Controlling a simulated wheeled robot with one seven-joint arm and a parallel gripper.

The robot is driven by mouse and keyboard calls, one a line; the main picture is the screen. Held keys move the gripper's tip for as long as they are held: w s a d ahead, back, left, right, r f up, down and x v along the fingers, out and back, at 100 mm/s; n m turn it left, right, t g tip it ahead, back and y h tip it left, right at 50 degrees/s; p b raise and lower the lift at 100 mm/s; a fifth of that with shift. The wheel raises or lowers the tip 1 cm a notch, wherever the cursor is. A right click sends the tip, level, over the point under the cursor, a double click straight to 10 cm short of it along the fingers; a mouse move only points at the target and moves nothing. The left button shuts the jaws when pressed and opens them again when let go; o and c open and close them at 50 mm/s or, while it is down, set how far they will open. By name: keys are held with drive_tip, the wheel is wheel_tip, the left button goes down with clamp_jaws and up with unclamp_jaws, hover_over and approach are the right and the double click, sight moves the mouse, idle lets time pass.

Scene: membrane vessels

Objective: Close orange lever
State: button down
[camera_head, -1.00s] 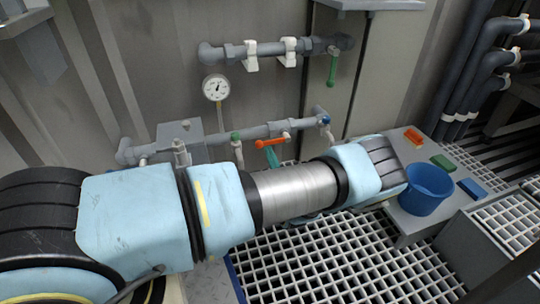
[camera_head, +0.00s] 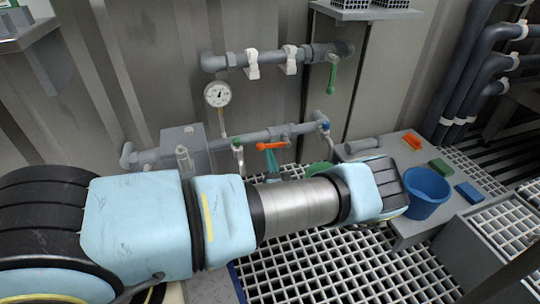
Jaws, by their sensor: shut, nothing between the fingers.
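The orange lever (camera_head: 271,145) is on the lower grey pipe (camera_head: 253,137) at the wall, just above my arm in the picture. It lies roughly along the pipe, its pivot towards its right end. A teal handle (camera_head: 272,162) hangs just below it, partly hidden by my arm. My arm runs from the left across the middle, in front of the lower wall area. My gripper is not visible; the arm's last visible part ends left of the blue bucket.
A pressure gauge (camera_head: 218,94) and an upper pipe with a green handle (camera_head: 332,75) are above. The blue bucket (camera_head: 427,194) and orange (camera_head: 413,139), green (camera_head: 441,166) and blue (camera_head: 467,192) blocks sit on a grey bench at right. Grating covers the floor.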

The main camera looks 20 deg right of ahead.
sight(270, 147)
wheel_tip(270, 147, up, 4)
drive_tip(key=m+p, duration=0.2)
drive_tip(key=m+h+p, duration=0.1)
drive_tip(key=m+p, duration=0.2)
drive_tip(key=shift+f+g+h, duration=0.15)
drive_tip(key=shift+g+h, duration=0.15)
drive_tip(key=d+r+m+g+h+p, duration=0.1)
drive_tip(key=d+r+m+p, duration=0.3)
drive_tip(key=m+p, duration=0.4)
drive_tip(key=m+g, duration=0.1)
drive_tip(key=m, duration=0.2)
drive_tip(key=shift+s+d+r+m+g, duration=0.3)
drive_tip(key=shift+r+g, duration=0.1)
drive_tip(key=shift+d, duration=0.1)
